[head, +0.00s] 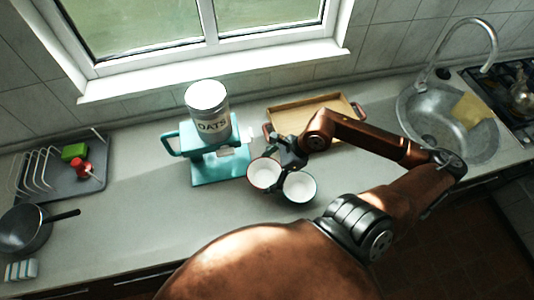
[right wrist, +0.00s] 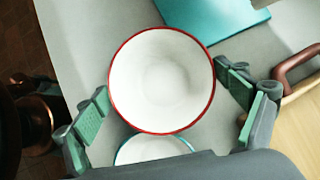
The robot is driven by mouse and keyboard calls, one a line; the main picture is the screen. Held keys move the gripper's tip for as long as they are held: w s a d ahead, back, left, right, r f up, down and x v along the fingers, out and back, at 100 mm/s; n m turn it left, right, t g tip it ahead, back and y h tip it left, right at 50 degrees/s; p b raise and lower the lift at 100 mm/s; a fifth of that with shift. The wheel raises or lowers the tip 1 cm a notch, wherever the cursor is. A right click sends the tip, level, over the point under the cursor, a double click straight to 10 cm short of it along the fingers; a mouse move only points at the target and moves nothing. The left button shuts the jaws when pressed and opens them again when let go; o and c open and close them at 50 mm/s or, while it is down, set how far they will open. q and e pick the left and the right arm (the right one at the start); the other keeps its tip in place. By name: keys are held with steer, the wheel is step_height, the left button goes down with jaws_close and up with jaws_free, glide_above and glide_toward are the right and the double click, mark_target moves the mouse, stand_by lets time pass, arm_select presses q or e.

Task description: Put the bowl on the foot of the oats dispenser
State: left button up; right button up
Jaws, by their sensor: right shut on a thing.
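The oats dispenser (head: 210,125) is a teal stand with a white jar marked OATS on top. Its flat teal foot (head: 209,178) is bare and also shows at the top of the right wrist view (right wrist: 225,18). My right gripper (head: 282,160) is shut on a white bowl with a red rim (head: 264,173). In the right wrist view, the bowl (right wrist: 160,82) sits upright and empty between the two green finger pads. It is just right of the foot; whether it touches the counter I cannot tell. My left gripper is not in view.
A wooden tray (head: 318,108) lies behind my right gripper. A dish rack (head: 62,172) and a dark pan (head: 27,230) are at the left, the sink (head: 425,112) at the right. The counter's left middle is clear.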

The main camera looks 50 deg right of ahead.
steer(key=w+d, duration=0.1)
steer(key=d, duration=0.1)
steer(key=w+d, duration=0.4)
steer(key=d, duration=0.1)
steer(key=shift+w, duration=0.2)
steer(key=shift+w+d, duration=0.1)
steer(key=shift+d, duration=0.1)
steer(key=shift+f, duration=1.7)
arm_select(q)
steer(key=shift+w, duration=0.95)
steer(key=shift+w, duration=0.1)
arm_select(e)
steer(key=shift+f, duration=0.15)
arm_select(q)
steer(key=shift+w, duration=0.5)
arm_select(e)
steer(key=o, duration=1.1)
